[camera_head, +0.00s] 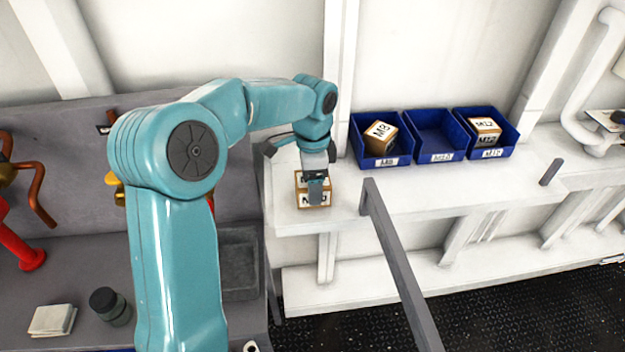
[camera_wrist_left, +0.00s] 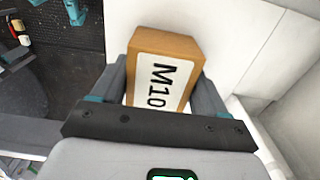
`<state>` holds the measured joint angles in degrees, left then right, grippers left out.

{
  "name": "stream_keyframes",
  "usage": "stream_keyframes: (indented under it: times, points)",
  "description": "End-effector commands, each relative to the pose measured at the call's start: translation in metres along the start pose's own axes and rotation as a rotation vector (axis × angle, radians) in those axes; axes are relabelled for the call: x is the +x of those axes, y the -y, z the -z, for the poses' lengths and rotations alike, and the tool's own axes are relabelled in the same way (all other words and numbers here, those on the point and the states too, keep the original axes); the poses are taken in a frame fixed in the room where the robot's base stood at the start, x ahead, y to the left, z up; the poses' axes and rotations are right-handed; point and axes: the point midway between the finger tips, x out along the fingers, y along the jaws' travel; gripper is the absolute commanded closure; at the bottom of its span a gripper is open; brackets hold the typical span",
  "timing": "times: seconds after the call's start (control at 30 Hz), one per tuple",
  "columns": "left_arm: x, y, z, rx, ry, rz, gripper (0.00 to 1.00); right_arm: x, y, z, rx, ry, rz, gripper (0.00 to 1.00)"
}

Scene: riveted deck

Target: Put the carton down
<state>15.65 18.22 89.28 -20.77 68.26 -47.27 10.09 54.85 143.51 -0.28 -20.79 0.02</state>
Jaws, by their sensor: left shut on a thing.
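The carton (camera_wrist_left: 160,78) is a brown box with a white label reading M10 in the left wrist view. In the head view the carton (camera_head: 313,198) is at the left end of the white shelf, partly hidden by the gripper. My left gripper (camera_head: 317,185) comes down over it from above and is shut on it. In the left wrist view the fingers of my left gripper (camera_wrist_left: 158,92) are on both sides of the carton. The carton appears at the shelf surface; I cannot tell whether it touches. My right gripper is not in view.
Three blue bins stand on the white shelf (camera_head: 400,198): the left bin (camera_head: 362,150) and right bin (camera_head: 505,128) each hold a carton, the middle bin (camera_head: 436,134) is empty. A grey rail (camera_head: 400,265) rises in front. The grey bench (camera_head: 60,275) holds a dark jar (camera_head: 108,305).

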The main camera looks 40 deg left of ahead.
Motion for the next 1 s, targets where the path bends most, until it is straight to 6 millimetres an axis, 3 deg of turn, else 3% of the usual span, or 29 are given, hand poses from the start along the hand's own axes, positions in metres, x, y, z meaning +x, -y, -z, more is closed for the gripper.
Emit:
stream_keyframes:
  times: [0.3,0.33,0.4,0.77,0.87,1.0]
  points:
    - [0.004,0.0,0.0,-0.001,0.0,0.001,0.68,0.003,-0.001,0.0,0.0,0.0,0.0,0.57]
    - [0.003,0.0,0.0,-0.001,0.0,0.0,0.2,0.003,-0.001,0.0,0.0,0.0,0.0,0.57]
    - [0.003,0.0,0.0,-0.001,0.0,0.0,0.01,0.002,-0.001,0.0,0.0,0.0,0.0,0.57]
    - [-0.004,0.0,0.0,-0.001,-0.001,0.001,0.01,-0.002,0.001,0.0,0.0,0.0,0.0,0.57]
    - [-0.018,0.001,0.0,-0.002,-0.002,0.004,0.01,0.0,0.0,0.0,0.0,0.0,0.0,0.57]
    - [-0.052,0.001,0.001,-0.001,-0.003,0.005,0.01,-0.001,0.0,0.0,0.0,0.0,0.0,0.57]
